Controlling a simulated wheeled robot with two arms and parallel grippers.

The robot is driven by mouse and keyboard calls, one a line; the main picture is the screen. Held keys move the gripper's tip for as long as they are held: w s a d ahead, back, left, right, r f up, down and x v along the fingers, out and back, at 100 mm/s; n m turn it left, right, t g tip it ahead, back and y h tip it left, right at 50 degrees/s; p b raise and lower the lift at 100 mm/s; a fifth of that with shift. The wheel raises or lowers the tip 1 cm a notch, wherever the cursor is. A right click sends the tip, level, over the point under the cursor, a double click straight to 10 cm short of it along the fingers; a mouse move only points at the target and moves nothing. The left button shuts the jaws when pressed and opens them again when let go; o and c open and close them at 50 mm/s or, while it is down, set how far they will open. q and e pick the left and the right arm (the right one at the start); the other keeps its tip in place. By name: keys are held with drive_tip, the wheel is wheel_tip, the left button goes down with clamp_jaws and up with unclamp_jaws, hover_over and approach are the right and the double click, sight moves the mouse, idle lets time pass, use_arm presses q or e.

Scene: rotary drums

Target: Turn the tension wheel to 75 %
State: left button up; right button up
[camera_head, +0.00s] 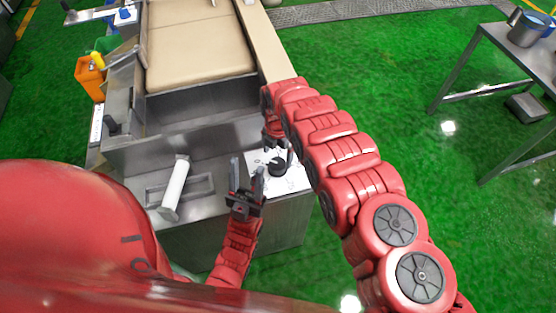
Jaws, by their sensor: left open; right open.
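The tension wheel looks to be the small black round knob (277,167) on a white printed panel (295,184) at the right end of the metal machine. Its markings are too small to read. My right gripper (279,154) comes down from the far side, with its open fingers at or just above the wheel. I cannot tell whether they touch it. My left gripper (247,170) is open and empty just left of the wheel, its fingers pointing away from me.
A white roller (175,187) lies by a recess in the metal top on the left. A beige belt (198,45) runs along the machine behind.

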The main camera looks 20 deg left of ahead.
sight(278, 162)
wheel_tip(278, 162, down, 4)
drive_tip(key=shift+f+b, duration=0.1)
drive_tip(key=shift+b, duration=0.5)
drive_tip(key=shift+d+f+b, duration=0.1)
drive_tip(key=shift+f+b, duration=0.25)
drive_tip(key=shift+f, duration=0.2)
drive_tip(key=shift+r, duration=0.1)
drive_tip(key=shift+c, duration=0.7)
drive_tip(key=c, duration=1.2)
